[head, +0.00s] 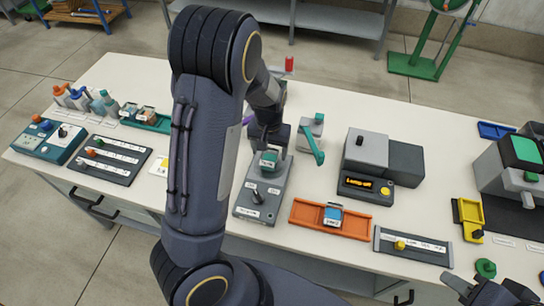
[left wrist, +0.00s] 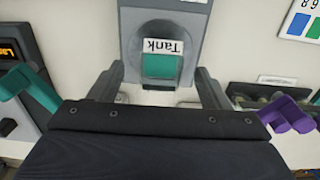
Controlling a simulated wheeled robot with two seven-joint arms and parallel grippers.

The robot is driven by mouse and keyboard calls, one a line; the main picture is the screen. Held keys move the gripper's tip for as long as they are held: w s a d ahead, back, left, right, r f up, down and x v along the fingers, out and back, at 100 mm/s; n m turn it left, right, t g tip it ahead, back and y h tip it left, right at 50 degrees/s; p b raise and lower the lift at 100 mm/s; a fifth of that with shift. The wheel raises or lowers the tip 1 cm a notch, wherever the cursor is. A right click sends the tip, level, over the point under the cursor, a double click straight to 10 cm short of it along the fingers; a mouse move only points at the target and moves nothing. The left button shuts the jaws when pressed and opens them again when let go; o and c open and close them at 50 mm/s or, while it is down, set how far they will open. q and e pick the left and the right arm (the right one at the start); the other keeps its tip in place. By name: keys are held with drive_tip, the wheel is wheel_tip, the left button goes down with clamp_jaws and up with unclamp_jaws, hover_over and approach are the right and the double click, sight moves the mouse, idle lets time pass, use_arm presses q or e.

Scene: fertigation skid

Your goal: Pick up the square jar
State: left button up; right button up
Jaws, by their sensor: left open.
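A teal squarish jar with a white label reading "Tank" (left wrist: 160,65) sits on a grey unit (left wrist: 190,20) in the left wrist view. In the head view it shows as a small teal block (head: 269,158) at the back of the grey unit (head: 263,192). My left gripper (left wrist: 161,82) is open, with one finger on each side of the jar's near part; I cannot tell whether they touch it. Another small jar, blue with a white label (head: 333,215), stands in an orange tray (head: 302,214). My right gripper (head: 490,290) is at the lower right edge, cut off.
A grey lever unit with a teal handle (head: 315,148) and a grey box unit (head: 366,150) stand right of my left gripper. Small jars sit in a teal tray (head: 158,124) at left, near several bottles (head: 100,102). A purple handle (left wrist: 290,115) shows in the left wrist view.

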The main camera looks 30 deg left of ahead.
sight(270, 159)
use_arm(q)
drive_tip(key=f, duration=0.4)
drive_tip(key=w+f+p, duration=0.1)
drive_tip(key=f, duration=0.1)
drive_tip(key=shift+a, duration=0.2)
drive_tip(key=c, duration=1.1)
